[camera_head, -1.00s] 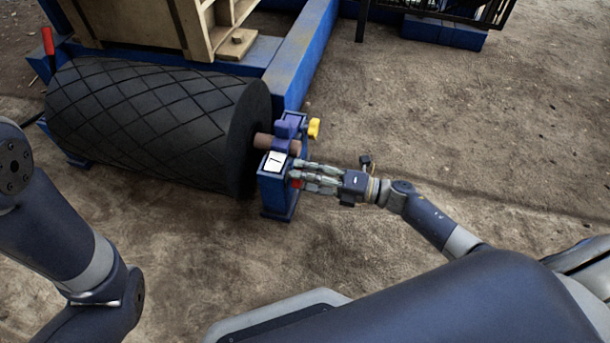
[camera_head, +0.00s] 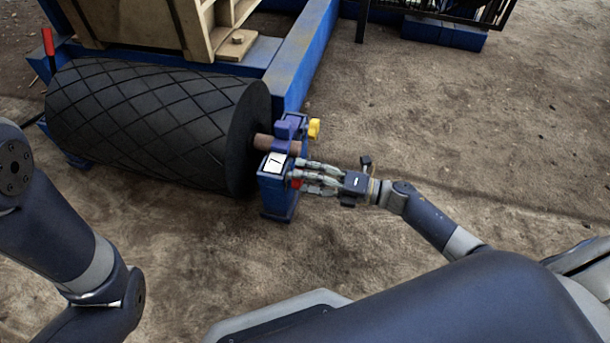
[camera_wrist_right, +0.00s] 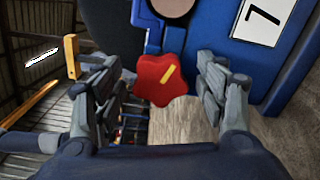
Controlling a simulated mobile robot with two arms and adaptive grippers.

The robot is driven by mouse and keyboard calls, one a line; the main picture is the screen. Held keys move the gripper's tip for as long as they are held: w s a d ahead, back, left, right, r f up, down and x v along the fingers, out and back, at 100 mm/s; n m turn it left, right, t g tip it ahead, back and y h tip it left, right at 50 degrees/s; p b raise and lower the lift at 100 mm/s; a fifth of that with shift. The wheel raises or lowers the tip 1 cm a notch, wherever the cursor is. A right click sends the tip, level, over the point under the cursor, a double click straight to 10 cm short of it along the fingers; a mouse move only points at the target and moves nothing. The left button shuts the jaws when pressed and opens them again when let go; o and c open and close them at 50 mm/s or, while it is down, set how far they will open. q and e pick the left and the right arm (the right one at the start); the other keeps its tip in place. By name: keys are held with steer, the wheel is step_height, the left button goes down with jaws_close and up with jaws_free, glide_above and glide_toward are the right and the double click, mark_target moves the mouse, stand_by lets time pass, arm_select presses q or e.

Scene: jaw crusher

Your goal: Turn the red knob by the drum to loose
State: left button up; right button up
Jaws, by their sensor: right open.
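The red knob (camera_wrist_right: 161,80) with a yellow mark sits on the side of the blue post beside the drum (camera_head: 150,120). In the head view the knob (camera_head: 296,184) is mostly hidden by my fingers. My right gripper (camera_head: 304,175) is open at the post. In the right wrist view its fingers (camera_wrist_right: 160,84) stand on either side of the knob, with a gap on both sides. The yellow mark slants, running up to the right in that view. My left arm is at the left, and its gripper is out of view.
The blue post (camera_head: 275,196) carries a white label (camera_head: 274,162) with a 7. A yellow knob (camera_head: 314,129) sits behind my right gripper, near the purple clamp (camera_head: 291,125). A red-handled lever (camera_head: 48,42) stands at the far left. The ground at the right is open.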

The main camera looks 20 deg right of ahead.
steer(key=v, duration=1.2)
